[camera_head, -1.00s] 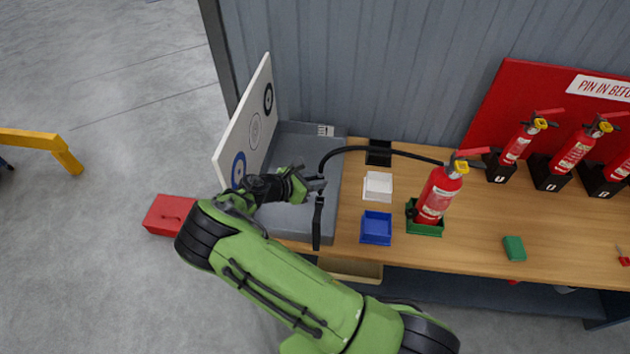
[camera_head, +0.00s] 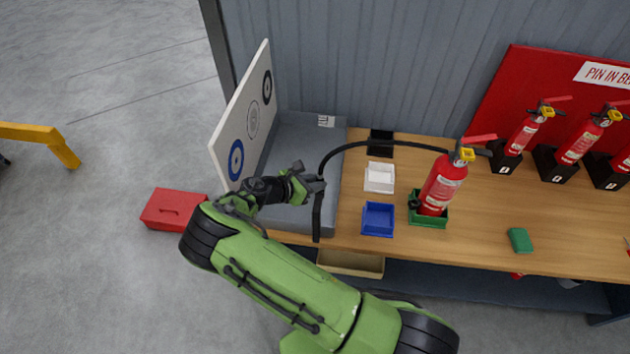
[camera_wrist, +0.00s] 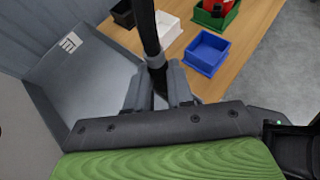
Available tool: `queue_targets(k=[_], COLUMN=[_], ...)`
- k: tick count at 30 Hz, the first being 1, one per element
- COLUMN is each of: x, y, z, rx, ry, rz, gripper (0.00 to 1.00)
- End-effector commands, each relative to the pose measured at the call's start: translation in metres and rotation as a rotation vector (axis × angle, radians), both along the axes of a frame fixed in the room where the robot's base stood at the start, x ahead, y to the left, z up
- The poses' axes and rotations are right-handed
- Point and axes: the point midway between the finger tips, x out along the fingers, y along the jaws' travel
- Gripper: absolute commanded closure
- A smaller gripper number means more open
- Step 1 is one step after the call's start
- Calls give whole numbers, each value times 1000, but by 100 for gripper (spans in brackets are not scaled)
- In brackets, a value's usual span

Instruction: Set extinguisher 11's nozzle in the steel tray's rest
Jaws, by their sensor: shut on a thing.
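A red extinguisher (camera_head: 443,186) stands in a green holder (camera_head: 428,221) on the bench; I cannot read its number. Its black hose (camera_head: 390,144) arcs left to my gripper (camera_head: 319,186). My gripper is shut on the black nozzle end of the hose, which hangs down below the jaws (camera_head: 317,222). In the wrist view the black hose end (camera_wrist: 148,28) with a grey collar runs between the fingers (camera_wrist: 160,88). The grey tray (camera_head: 298,130) lies under and behind my gripper, and it fills the left of the wrist view (camera_wrist: 90,85). I cannot make out a rest in it.
A white target board (camera_head: 240,130) stands along the tray's left side. A white bin (camera_head: 380,178) and a blue bin (camera_head: 378,220) sit between tray and extinguisher. More extinguishers (camera_head: 573,145) stand at the back right. A red box (camera_head: 172,209) is on the floor left.

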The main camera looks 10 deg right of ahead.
Motion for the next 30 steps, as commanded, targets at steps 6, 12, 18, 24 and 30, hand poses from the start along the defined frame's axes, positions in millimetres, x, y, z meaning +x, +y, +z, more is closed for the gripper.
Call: queue_targets(k=[6, 12, 18, 24, 30], x=[-1, 0, -1, -12, -32], y=[-1, -1, 1, 31, 78], z=[0, 1, 1, 17, 45], rx=[0, -1, 0, 2, 2], ry=[3, 2, 1, -1, -1], rz=[-1, -1, 0, 5, 6], gripper=[66, 49, 49, 49, 49])
